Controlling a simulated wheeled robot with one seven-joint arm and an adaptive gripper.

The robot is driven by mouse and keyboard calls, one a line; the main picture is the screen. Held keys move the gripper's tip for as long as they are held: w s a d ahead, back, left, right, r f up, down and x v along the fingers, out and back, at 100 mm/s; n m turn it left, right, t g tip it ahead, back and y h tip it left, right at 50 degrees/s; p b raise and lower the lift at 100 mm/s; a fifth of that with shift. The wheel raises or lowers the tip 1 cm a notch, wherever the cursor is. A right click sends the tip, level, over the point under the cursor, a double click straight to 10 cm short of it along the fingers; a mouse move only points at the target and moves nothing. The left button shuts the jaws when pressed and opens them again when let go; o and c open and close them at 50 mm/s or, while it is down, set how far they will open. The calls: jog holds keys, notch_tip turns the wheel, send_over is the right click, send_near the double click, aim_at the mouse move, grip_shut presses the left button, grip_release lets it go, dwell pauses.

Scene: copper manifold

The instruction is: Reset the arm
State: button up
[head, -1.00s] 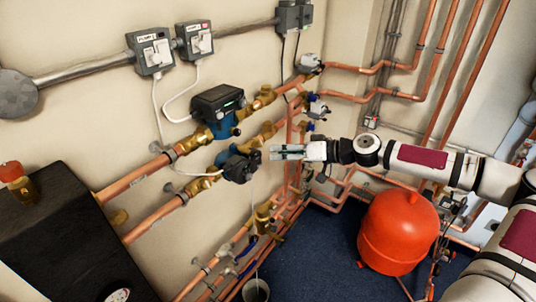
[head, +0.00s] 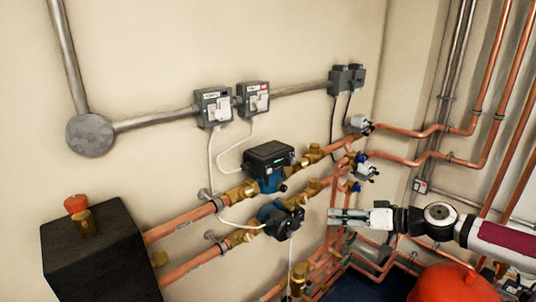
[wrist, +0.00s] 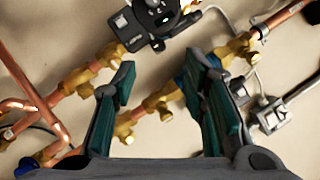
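My gripper (head: 350,217) reaches in from the right in the head view, in front of the copper pipes and to the right of the lower pump (head: 281,219). In the wrist view my gripper (wrist: 163,78) has its two green-padded fingers well apart, with nothing between them but the brass fittings and wall behind. The upper pump (head: 268,165), blue with a black top, sits on the upper copper pipe. A black pump head (wrist: 158,18) shows at the top of the wrist view.
A black box (head: 95,255) with a red-capped brass fitting (head: 77,210) stands at lower left. Grey switch boxes (head: 214,107) are on the wall. A red tank (head: 455,285) is at lower right, below my arm. Copper pipes run up the right wall.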

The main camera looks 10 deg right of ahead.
jog(key=s+a+f+n+g+h, duration=0.2)
jog(key=s+a+f+g, duration=0.3)
jog(key=a+f, duration=0.15)
jog(key=s+g+h, duration=0.4)
jog(key=s+h, duration=0.1)
jog(key=s, duration=0.3)
jog(key=s+r+m+t+h, duration=0.1)
jog(key=s+r+t, duration=0.1)
jog(key=s+r, duration=0.3)
jog(key=s+a+r+m+t+h, duration=0.1)
jog(key=s+r, duration=0.5)
jog(key=r, duration=0.6)
jog(key=s+a+r+m+t+h, duration=0.1)
jog(key=s+r+m+t, duration=0.1)
jog(key=s+r, duration=0.3)
notch_tip(320, 180, up, 4)
jog(key=shift+s+a+r+m+t+h, duration=0.1)
jog(key=shift+s+a+m+t+h, duration=0.1)
jog(key=shift+s+m+t+h, duration=0.15)
